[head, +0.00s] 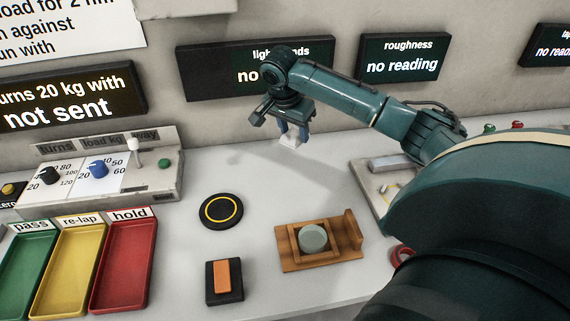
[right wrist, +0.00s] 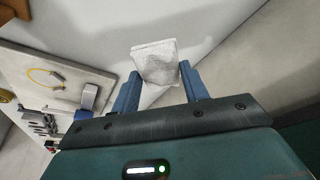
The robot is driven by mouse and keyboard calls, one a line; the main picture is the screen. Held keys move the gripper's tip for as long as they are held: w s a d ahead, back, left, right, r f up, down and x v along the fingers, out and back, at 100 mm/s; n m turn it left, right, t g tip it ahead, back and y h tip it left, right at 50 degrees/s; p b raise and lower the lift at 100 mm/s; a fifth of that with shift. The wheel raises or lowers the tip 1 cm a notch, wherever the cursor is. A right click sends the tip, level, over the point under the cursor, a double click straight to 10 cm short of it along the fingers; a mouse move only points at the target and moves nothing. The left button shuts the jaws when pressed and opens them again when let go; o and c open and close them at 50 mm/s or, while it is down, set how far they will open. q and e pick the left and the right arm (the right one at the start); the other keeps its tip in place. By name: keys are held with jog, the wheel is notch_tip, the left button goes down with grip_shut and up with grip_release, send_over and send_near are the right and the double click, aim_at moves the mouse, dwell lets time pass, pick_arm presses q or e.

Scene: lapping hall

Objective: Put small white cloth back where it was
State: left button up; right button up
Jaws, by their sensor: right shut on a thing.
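The small white cloth (head: 289,141) hangs below my right gripper (head: 292,128) over the back part of the pale bench, near the wall. In the right wrist view the cloth (right wrist: 156,62) is a pale, creased, squarish piece at the tips of the blue fingers (right wrist: 160,80). The right gripper is shut on it. I cannot tell whether the cloth's lower edge touches the bench. My left gripper is not in view.
A wooden holder (head: 347,259) with a grey disc, a black disc with a yellow ring (head: 221,211) and an orange switch (head: 222,281) stand in front. A control box (head: 160,183) and green, yellow and red trays (head: 124,266) are left. A fixture plate (head: 375,190) lies right, partly behind my arm.

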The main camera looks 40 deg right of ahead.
aim_at(288, 137)
notch_tip(288, 137, down, 9)
jog(key=shift+s+r, duration=0.1)
jog(key=shift+r, duration=0.1)
jog(key=shift+f, duration=0.2)
jog(key=shift+f, duration=0.1)
jog(key=o, duration=0.9)
jog(key=v, duration=1.2)
jog(key=shift+p, duration=0.3)
